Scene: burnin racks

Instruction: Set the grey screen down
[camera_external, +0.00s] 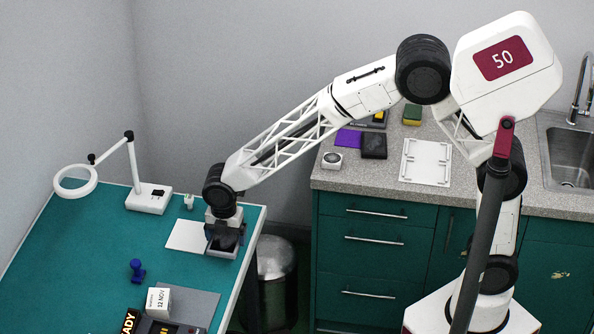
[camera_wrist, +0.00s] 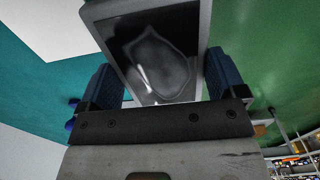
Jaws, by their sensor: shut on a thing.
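The grey screen (camera_wrist: 150,55) has a light grey frame and a dark glossy face with a pale outlined shape on it. My gripper (camera_wrist: 162,76) has blue fingers shut on its two sides. In the external view my gripper (camera_external: 225,238) points down near the right edge of the teal table, and the screen's grey edge (camera_external: 222,254) shows below it. The screen is at the right part of a white sheet (camera_external: 184,237) lying on the table. My wrist hides much of the screen there. I cannot tell whether it touches the sheet or hangs just above.
A ring lamp (camera_external: 148,199) stands left of the sheet, with a small greenish item (camera_external: 189,201) near it. A blue stamp (camera_external: 137,270), a grey mat (camera_external: 196,304) and a white dated box (camera_external: 158,302) lie nearer. A bin (camera_external: 277,268) stands beyond the table's right edge. The table's left is clear.

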